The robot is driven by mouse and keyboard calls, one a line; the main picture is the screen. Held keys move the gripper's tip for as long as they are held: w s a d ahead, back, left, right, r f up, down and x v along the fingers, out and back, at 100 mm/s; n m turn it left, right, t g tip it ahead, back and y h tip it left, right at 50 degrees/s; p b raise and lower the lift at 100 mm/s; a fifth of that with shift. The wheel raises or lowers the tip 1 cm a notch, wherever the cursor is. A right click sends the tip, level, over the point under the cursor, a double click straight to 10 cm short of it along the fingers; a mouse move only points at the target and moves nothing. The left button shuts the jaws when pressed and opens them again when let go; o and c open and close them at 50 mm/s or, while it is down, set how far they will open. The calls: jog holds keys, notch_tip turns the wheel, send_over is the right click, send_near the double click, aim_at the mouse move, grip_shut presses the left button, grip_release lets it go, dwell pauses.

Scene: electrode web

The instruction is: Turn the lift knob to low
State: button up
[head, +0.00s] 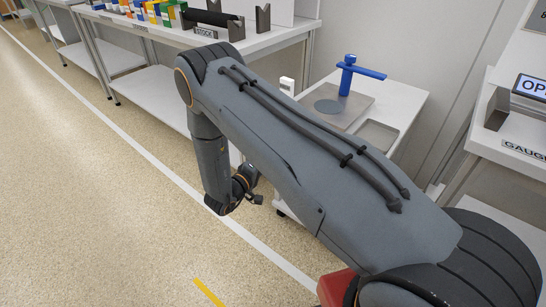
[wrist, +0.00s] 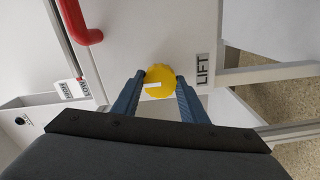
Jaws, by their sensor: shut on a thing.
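The lift knob (wrist: 160,78) is a round yellow knob with a white mark on its face, on a pale panel in the wrist view. The white mark lies left of the knob's middle and runs roughly sideways in the picture. A grey LIFT label (wrist: 203,69) is just right of it. My gripper (wrist: 160,84) has its two blue fingers on either side of the knob and is shut on it. In the head view my gripper (head: 254,199) is low beyond my arm; the knob is hidden there.
A red handle (wrist: 84,28) and small white labels (wrist: 75,90) are left of the knob. The head view shows a bench with a blue post (head: 346,78), a stock shelf (head: 208,35) behind, and a gauge stand (head: 520,150) at right. Open floor lies at left.

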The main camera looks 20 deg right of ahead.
jog(key=shift+s+f, duration=0.1)
dwell(0.4)
jog(key=o, duration=1)
jog(key=shift+o, duration=0.2)
jog(key=v, duration=0.7)
jog(key=shift+s+a, duration=0.25)
jog(key=shift+a, duration=0.05)
